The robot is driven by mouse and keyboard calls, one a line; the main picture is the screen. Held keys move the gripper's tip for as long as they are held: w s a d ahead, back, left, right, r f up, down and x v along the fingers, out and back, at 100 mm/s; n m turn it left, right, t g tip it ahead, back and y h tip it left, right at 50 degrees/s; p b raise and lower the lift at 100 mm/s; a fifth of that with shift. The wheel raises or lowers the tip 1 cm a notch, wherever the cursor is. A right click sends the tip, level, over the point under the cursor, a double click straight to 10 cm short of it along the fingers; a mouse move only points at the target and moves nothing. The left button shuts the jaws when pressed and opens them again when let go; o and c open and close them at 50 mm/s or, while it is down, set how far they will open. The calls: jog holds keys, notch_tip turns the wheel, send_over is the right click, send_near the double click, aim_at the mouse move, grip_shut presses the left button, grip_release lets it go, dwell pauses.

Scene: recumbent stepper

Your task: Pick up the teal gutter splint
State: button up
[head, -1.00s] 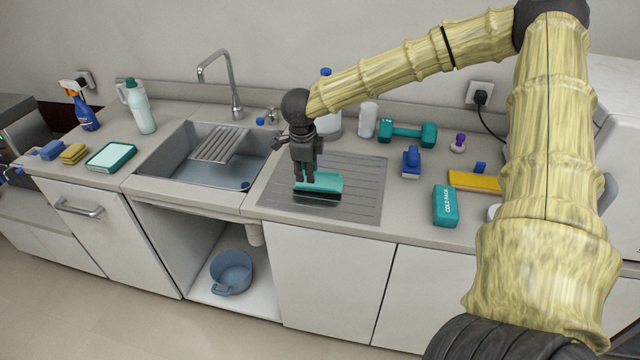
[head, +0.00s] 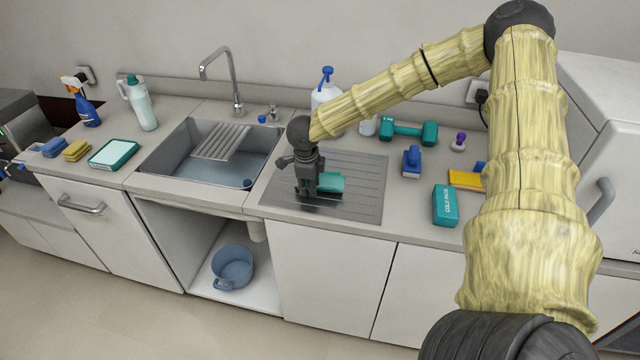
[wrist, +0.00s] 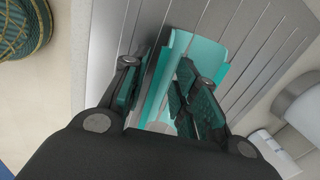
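The teal gutter splint (head: 331,182), an open trough, lies on the ribbed drainboard (head: 367,190) right of the sink. My gripper (head: 308,190) is lowered at its left part and hides some of it. In the wrist view the splint (wrist: 186,48) runs up between and behind the fingers of my gripper (wrist: 160,70). The fingers stand apart. The left finger is outside the splint's left edge, and the right finger overlaps the trough, with teal showing on its far side. I cannot tell whether either finger touches it.
The sink (head: 213,165) with a tall faucet (head: 233,85) is to the left. A teal dumbbell (head: 408,131), a blue-handled brush (head: 411,161) and a teal cold pack box (head: 445,205) stand to the right.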

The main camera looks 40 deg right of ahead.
jog(key=shift+w+f, duration=0.1)
jog(key=shift+w, duration=0.05)
grip_shut()
dwell(0.4)
